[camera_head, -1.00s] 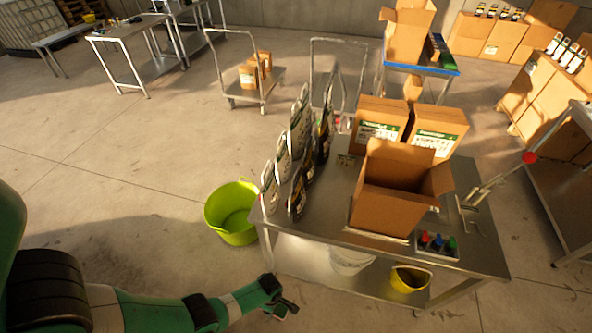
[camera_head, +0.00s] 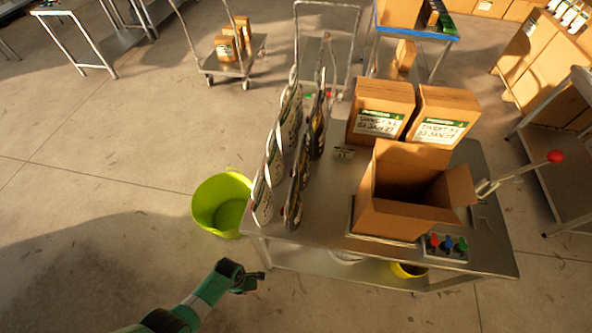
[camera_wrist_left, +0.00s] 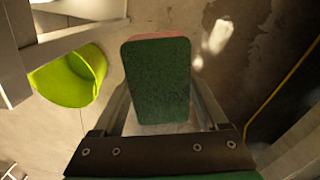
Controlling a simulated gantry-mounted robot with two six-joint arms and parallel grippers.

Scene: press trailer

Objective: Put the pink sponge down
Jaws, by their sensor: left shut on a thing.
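My left gripper (camera_head: 252,282) hangs over the floor, just left of the steel table's near left corner. In the left wrist view its fingers are shut on the pink sponge (camera_wrist_left: 158,82). The face turned to that camera is dark green, and a thin pink edge shows along its top. The sponge cannot be made out in the head view. My right gripper is not in view.
A lime-green bucket (camera_head: 221,205) stands on the floor left of the steel table (camera_head: 322,222). The table carries an open carton (camera_head: 388,215), closed cartons (camera_head: 380,108), upright pouches (camera_head: 287,140) and a small tray of colored items (camera_head: 446,245). A yellow pail (camera_head: 408,270) sits underneath.

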